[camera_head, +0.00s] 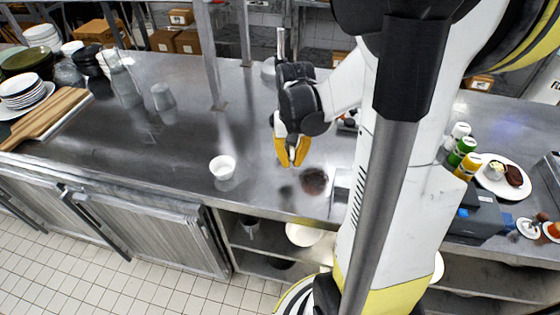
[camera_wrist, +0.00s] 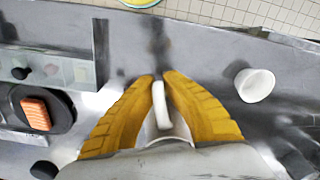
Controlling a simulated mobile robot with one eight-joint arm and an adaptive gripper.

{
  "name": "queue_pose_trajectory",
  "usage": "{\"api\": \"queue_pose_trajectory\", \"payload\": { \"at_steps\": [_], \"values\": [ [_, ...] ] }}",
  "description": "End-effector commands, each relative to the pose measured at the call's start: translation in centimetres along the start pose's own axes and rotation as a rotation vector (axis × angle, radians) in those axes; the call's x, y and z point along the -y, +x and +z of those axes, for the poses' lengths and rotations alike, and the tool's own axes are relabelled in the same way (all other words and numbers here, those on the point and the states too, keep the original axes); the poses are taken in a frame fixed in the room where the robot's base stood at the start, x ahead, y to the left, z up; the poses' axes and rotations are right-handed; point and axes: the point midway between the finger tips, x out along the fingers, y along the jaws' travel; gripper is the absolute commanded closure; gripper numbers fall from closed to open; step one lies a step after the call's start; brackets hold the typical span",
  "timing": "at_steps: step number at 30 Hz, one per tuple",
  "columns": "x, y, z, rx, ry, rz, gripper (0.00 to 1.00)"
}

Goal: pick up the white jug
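The white jug (camera_wrist: 160,112) shows in the wrist view as a pale upright handle, with part of a white body below it, between my fingers. My gripper (camera_head: 292,164) points down over the steel counter in the head view. Its two yellow fingertips (camera_wrist: 158,80) are close together, one on each side of the handle, and look shut on it. The rest of the jug is hidden by my gripper, and I cannot make it out in the head view. I cannot tell whether it touches the counter.
A small white cup (camera_head: 222,167) stands left of my gripper; it also shows in the wrist view (camera_wrist: 255,85). A dark device with an orange block (camera_wrist: 36,113) lies on the other side. Bottles (camera_head: 463,150) and a plate (camera_head: 494,184) stand right. The counter's front left is mostly clear.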

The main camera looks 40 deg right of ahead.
Motion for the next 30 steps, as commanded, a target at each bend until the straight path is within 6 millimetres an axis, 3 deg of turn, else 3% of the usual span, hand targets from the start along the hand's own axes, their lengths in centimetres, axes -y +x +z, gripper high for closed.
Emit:
{"api": "queue_pose_trajectory", "payload": {
  "at_steps": [12,30],
  "values": [
    [-2.4,-1.6,0.6,0.000,0.001,0.000,1.00],
    [-2.9,-1.8,0.8,0.000,0.000,0.000,1.00]
  ]
}}
